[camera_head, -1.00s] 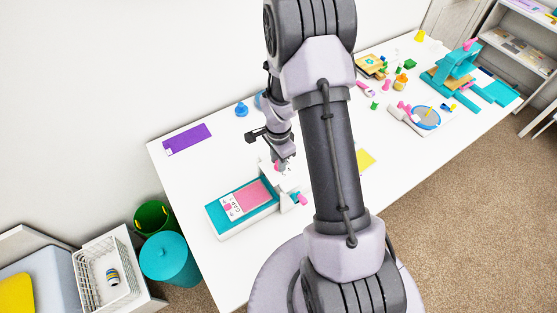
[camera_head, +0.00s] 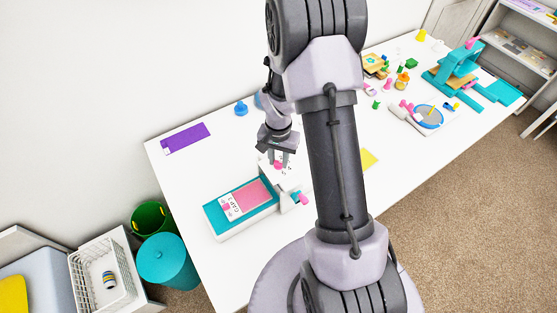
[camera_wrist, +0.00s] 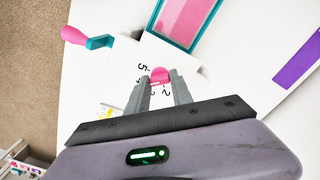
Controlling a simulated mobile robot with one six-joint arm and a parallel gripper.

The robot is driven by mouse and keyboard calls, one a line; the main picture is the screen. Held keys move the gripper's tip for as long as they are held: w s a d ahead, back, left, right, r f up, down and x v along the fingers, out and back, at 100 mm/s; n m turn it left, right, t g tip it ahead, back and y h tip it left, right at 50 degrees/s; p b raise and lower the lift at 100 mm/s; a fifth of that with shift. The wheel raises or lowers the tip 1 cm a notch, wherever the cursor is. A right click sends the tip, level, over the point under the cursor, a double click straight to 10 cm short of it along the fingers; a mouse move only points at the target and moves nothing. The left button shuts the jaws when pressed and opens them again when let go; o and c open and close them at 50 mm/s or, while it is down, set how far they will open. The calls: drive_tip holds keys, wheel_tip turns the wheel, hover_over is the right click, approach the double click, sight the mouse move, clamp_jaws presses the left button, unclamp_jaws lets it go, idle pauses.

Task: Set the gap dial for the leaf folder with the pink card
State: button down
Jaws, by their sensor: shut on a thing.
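The leaf folder is a white unit with a teal tray (camera_head: 213,216) on the near left of the white table. A pink card (camera_head: 252,193) lies in the tray beside a white label that reads GAP. The card also shows in the wrist view (camera_wrist: 186,20). The gap dial has a pink knob (camera_wrist: 160,75) with numbers such as 2, 3 and 5 around it. My gripper (camera_wrist: 163,88) is shut on the pink knob, its fingers on either side of it. In the head view my gripper (camera_head: 279,162) points down at the folder's right end.
A pink-handled teal crank (camera_wrist: 100,42) sticks out beside the folder. A purple strip (camera_head: 187,138) lies at the back left. A teal press (camera_head: 455,65) and several small pieces stand on the far right. Bins and a white basket (camera_head: 105,280) stand off the table's left.

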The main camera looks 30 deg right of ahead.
sight(279, 162)
drive_tip(key=n, duration=0.5)
drive_tip(key=shift+b, duration=0.35)
drive_tip(key=shift+n, duration=2.3)
drive_tip(key=c, duration=1.1)
unclamp_jaws()
drive_tip(key=shift+r, duration=0.1)
wheel_tip(279, 162, up, 17)
drive_tip(key=p, duration=0.3)
drive_tip(key=shift+r, duration=0.15)
